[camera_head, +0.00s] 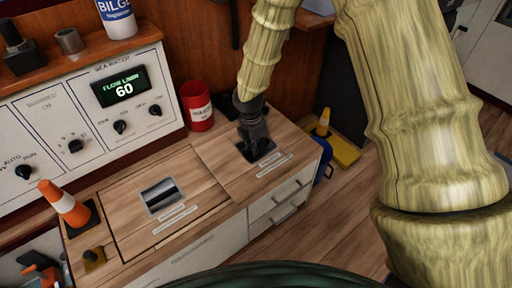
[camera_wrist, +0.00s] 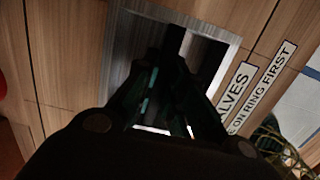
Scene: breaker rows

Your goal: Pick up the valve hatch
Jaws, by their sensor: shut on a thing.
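The valve hatch (camera_head: 216,160) is the right-hand wooden panel in the counter top. It has a metal-framed recessed pull and white labels in front of it. My gripper (camera_head: 257,147) points down into that recess and hides most of it. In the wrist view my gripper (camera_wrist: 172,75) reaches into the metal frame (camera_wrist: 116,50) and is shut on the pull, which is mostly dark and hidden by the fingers. The label (camera_wrist: 236,92) beside it reads "VALVES". I cannot tell whether the hatch is raised at all.
A second hatch (camera_head: 125,205) with its own recessed pull lies to the left. An orange cone (camera_head: 65,204) stands at the counter's left end and a red can (camera_head: 197,108) behind the hatches. A control panel (camera_head: 90,105) runs along the back. A yellow object (camera_head: 338,150) is on the floor at right.

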